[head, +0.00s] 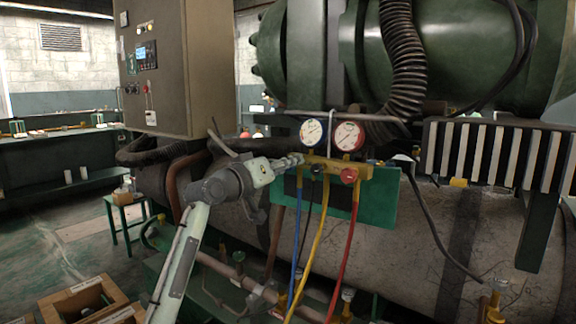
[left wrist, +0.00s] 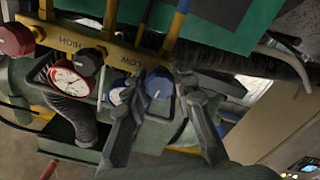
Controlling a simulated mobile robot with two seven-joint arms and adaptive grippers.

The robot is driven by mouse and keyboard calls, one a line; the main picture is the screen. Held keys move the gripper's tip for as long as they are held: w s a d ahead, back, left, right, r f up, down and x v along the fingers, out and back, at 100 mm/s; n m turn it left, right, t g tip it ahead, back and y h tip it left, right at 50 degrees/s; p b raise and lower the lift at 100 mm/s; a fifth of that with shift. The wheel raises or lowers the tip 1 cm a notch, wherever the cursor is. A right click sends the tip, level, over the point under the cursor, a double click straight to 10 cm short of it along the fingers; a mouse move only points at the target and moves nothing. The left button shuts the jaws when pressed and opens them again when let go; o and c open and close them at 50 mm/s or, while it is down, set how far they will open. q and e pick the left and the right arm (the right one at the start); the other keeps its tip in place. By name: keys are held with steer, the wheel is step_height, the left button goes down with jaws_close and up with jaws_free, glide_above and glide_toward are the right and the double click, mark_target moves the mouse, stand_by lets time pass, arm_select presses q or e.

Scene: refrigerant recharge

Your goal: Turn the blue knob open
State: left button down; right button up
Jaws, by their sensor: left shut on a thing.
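The blue knob (left wrist: 159,84) sits on the left end of the yellow manifold (head: 338,165), beside the "LOW" marking in the left wrist view. My left gripper (head: 296,160) reaches the manifold from the left and hides the knob in the head view. In the left wrist view its dark fingers (left wrist: 160,92) lie on both sides of the blue knob, shut on it. A red knob (head: 348,176) and a black knob (head: 317,172) are also on the manifold. My right gripper is not in view.
A blue gauge (head: 313,132) and a red gauge (head: 349,136) stand just above the manifold. Blue, yellow (head: 318,240) and red hoses hang below it. A grey control cabinet (head: 160,70) stands at upper left, and a ribbed black hose (head: 402,60) runs close behind the gauges.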

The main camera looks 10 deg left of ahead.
arm_select(q)
steer(key=shift+f+n, duration=0.1)
steer(key=shift+n, duration=1.6)
steer(key=c, duration=1.2)
jaws_free()
steer(key=v, duration=1.2)
